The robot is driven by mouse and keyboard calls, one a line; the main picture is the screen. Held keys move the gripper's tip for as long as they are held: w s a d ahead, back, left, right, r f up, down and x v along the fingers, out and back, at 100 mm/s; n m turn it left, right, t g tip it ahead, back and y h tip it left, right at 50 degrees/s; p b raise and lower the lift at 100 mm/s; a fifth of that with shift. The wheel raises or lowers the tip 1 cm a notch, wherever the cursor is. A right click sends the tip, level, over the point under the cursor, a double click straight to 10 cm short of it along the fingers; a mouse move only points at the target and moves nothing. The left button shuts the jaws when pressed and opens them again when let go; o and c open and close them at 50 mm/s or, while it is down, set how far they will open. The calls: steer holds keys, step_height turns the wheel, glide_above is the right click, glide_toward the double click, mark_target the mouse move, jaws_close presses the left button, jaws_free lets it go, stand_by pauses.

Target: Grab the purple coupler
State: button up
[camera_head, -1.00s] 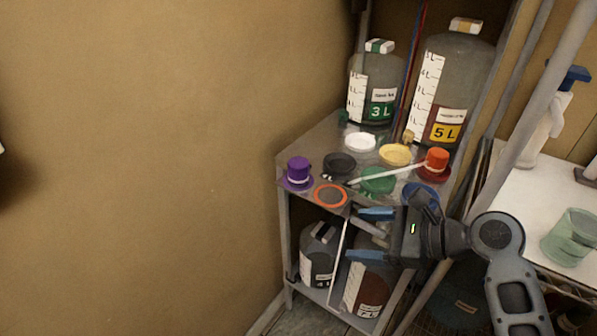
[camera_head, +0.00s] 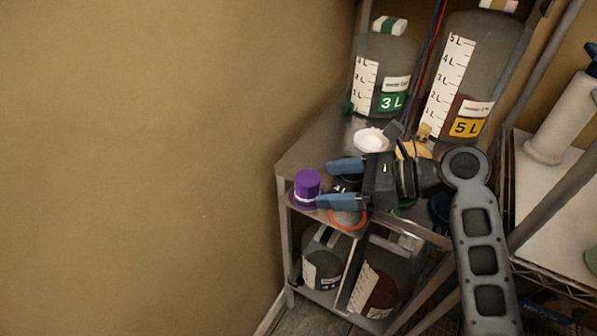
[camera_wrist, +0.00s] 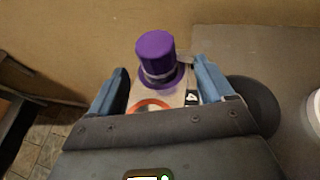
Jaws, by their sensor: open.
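The purple coupler (camera_head: 307,184) looks like a small top hat with a pale band. It stands upright at the left front corner of the metal shelf (camera_head: 300,158). In the wrist view the purple coupler (camera_wrist: 156,58) is ahead of and between my two blue fingers. My gripper (camera_head: 332,183) is open, reaching in from the right with its fingertips close to the coupler's right side. My gripper (camera_wrist: 158,88) is empty in the wrist view. I cannot tell whether a fingertip touches the coupler.
An orange ring (camera_head: 348,222) lies just below my gripper. A white lid (camera_head: 371,138) and a yellow lid (camera_head: 414,150) lie behind it. The 3 L jug (camera_head: 386,75) and 5 L jug (camera_head: 462,80) stand at the back. A wall is on the left.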

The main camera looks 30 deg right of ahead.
mark_target(297, 182)
steer(key=x, duration=0.4)
steer(key=r+x, duration=0.1)
steer(key=x, duration=0.1)
steer(key=shift+w+a+p, duration=0.35)
steer(key=shift+a+p, duration=0.05)
steer(key=shift+a, duration=0.15)
steer(key=shift+w+a+f, duration=0.2)
steer(key=shift+w+a, duration=0.05)
steer(key=shift+a, duration=0.05)
steer(key=c, duration=1.1)
steer(key=shift+r, duration=0.1)
steer(key=shift+c, duration=0.2)
